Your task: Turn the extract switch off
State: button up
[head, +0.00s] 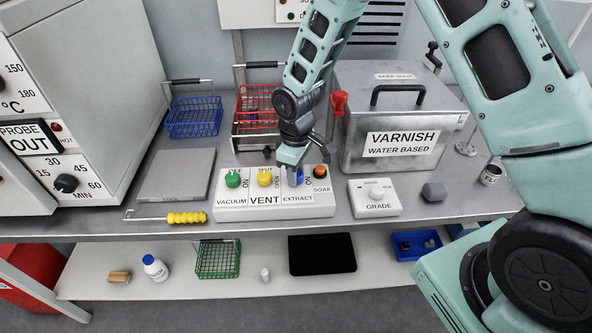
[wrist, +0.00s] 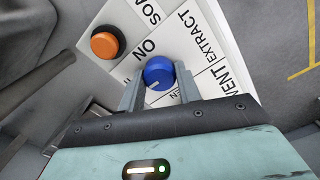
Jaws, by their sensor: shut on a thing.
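The extract switch is a blue knob (wrist: 158,70) on the white control panel (head: 232,213), beside the EXTRACT label. My gripper (wrist: 158,86) is shut on the blue knob, with one finger on each side of it. A short pale mark shows on the knob's lower edge in the wrist view. An ON label (wrist: 147,48) lies just above and left of the knob there. In the head view, my gripper (head: 298,170) comes down on the knob from above and hides part of it.
An orange SOAK button (head: 320,171) stands close on the right of the extract knob. Yellow VENT (head: 265,177) and green VACUUM (head: 233,179) knobs stand to its left. A varnish tank (head: 400,125) is behind right; a GRADE box (head: 375,198) is right.

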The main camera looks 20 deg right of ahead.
jog(key=shift+r, duration=0.1)
dwell(0.3)
jog(key=o, duration=1)
jog(key=shift+c, duration=0.2)
notch_tip(320, 180, up, 17)
jog(key=b, duration=0.1)
jog(key=shift+r+b, duration=0.15)
jog(key=shift+b, duration=0.15)
